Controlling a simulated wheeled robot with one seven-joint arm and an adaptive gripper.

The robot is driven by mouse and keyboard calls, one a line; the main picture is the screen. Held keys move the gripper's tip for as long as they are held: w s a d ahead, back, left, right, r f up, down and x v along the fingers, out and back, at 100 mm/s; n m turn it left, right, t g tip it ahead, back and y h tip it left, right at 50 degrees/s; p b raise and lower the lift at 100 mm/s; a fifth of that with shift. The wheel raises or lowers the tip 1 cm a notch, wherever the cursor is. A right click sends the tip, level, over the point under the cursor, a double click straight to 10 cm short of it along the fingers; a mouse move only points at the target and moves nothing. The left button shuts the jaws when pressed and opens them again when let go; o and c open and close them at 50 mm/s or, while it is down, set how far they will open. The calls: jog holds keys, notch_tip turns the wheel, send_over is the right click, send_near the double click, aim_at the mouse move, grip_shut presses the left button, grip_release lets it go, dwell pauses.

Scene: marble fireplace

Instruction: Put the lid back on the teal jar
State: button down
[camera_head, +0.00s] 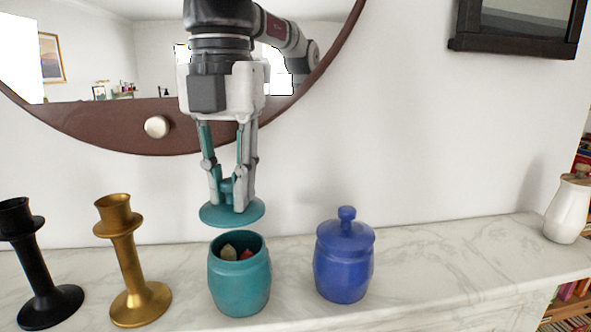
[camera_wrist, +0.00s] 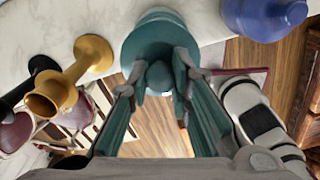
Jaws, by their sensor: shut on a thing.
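The open teal jar (camera_head: 240,284) stands upright on the marble mantel, with small yellowish and red contents showing inside its mouth. My gripper (camera_head: 232,190) is shut on the knob of the teal lid (camera_head: 232,213). It holds the lid roughly level just above the jar, with a gap between them in the head view. In the wrist view the gripper (camera_wrist: 158,85) closes around the knob, and the lid (camera_wrist: 160,45) fills the top middle. The teal jar shows only as a sliver behind the lid, if at all.
A lidded blue jar (camera_head: 344,262) stands close to the right. A gold candlestick (camera_head: 128,265) and a black candlestick (camera_head: 38,270) stand to the left. A white jar (camera_head: 567,212) is at the far right. The marble mantel (camera_head: 450,270) is clear between the blue and white jars.

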aim_at(234, 214)
jog(key=shift+d+f+b, duration=0.1)
jog(key=shift+f+b, duration=1)
jog(key=shift+f, duration=0.9)
jog(key=shift+w+f, duration=0.1)
jog(key=shift+f, duration=0.15)
dwell(0.8)
jog(key=c, duration=0.9)
grip_release()
jog(key=shift+r, duration=0.15)
jog(key=shift+r+p, duration=2.15)
jog(key=shift+r, duration=1.25)
grip_shut()
